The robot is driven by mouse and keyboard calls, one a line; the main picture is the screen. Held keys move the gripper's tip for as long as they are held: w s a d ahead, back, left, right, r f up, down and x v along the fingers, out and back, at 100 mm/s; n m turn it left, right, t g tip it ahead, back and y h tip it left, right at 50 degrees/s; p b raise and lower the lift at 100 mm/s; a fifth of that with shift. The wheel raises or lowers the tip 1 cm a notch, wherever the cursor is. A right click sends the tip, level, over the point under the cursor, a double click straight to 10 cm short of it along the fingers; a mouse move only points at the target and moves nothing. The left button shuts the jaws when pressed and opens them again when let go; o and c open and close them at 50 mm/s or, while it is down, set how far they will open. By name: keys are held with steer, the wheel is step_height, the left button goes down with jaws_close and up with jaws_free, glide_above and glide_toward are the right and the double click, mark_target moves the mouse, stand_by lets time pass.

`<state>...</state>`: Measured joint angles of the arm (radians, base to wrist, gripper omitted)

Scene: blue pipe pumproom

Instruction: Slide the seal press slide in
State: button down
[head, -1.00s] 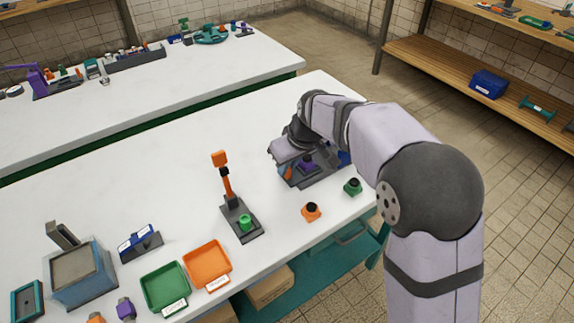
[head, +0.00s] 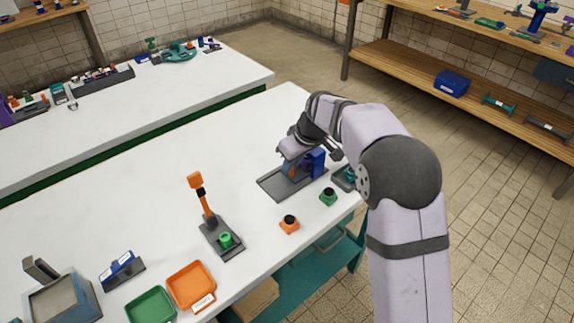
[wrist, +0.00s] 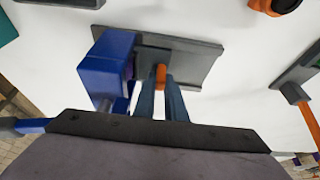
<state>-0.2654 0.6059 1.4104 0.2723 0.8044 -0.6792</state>
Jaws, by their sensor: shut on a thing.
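The seal press stands near the far right end of the white table, with a flat grey base plate (head: 275,187) and a blue upright body (head: 318,158). In the wrist view the blue body (wrist: 105,68) is left of my fingers. My gripper (wrist: 160,92) is shut on the orange slide handle (wrist: 160,74), above the grey base. The handle also shows in the head view (head: 292,172). A purple part (head: 307,166) sits close against the blue body, partly hidden. The slide itself is mostly hidden by my gripper.
A green block (head: 328,197) and an orange block (head: 289,224), both with black tops, stand in front of the press. A teal item (head: 344,178) is right of it. An orange lever stand (head: 206,208) and trays (head: 190,286) are nearer. Table left of the press is clear.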

steer(key=c, duration=1.8)
jaws_free()
steer(key=shift+w+d+r, duration=0.1)
steer(key=shift+w+d, duration=0.1)
steer(key=shift+s, duration=0.1)
steer(key=shift+s+a, duration=0.25)
steer(key=shift+a, duration=0.1)
steer(key=s+a+b, duration=0.2)
steer(key=s+a, duration=0.4)
steer(key=shift+s+a+b, duration=0.3)
steer(key=shift+s+a, duration=0.05)
steer(key=shift+s, duration=0.05)
steer(key=v, duration=0.8)
steer(key=s+d+m+g+h+p, duration=0.1)
steer(key=s+d+m+p, duration=0.2)
steer(key=s+d+p, duration=0.3)
steer(key=s+d+m+g+h+p, duration=0.1)
steer(key=s+d+m+p, duration=0.3)
steer(key=s+d, duration=0.6)
steer(key=shift+d+f+h+p, duration=0.2)
steer(key=shift+d+h+p, duration=0.3)
steer(key=shift+d+p, duration=1.5)
